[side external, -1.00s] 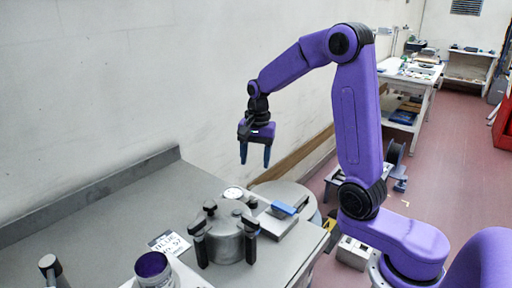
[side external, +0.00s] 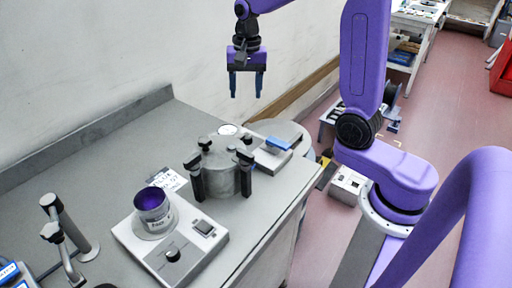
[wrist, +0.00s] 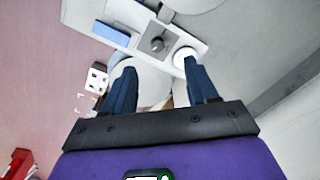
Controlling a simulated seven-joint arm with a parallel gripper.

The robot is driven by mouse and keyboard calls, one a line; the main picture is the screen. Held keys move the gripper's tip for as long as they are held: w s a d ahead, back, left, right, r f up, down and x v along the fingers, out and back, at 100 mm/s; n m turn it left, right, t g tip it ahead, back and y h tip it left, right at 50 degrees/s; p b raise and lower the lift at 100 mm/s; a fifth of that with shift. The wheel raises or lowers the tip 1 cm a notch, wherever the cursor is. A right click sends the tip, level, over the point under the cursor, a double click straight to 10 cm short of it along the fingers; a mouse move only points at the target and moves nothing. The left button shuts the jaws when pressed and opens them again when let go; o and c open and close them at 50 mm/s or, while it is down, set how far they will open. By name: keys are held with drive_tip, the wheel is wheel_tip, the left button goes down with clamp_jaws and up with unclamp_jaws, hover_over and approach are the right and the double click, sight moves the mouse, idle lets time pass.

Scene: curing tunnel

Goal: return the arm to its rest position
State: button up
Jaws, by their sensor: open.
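My gripper (side external: 246,92) hangs in the air with its two dark blue fingers pointing down, in the upper middle of the side view. The fingers are apart, with nothing between them. It is well above the bench and touches nothing there. In the wrist view, my gripper (wrist: 158,66) also shows its fingers spread and empty. My upper arm is cut off by the top edge of the side view. No marker of a rest position shows.
On the grey bench (side external: 110,140) stand a lidded metal pot (side external: 222,172) with black clamps, a purple-topped can (side external: 153,208) on a white device (side external: 205,245), and a flat device with a blue pad (side external: 278,144). The wall is behind. Air around the gripper is clear.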

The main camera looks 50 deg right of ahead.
drive_tip(key=s+a+f+n, duration=0.1)
drive_tip(key=s+a+n, duration=0.7)
drive_tip(key=s+n, duration=0.4)
drive_tip(key=s+f+n, duration=0.2)
drive_tip(key=s+n, duration=0.8)
drive_tip(key=s, duration=0.5)
drive_tip(key=shift+s+d, duration=0.15)
idle(4.2)
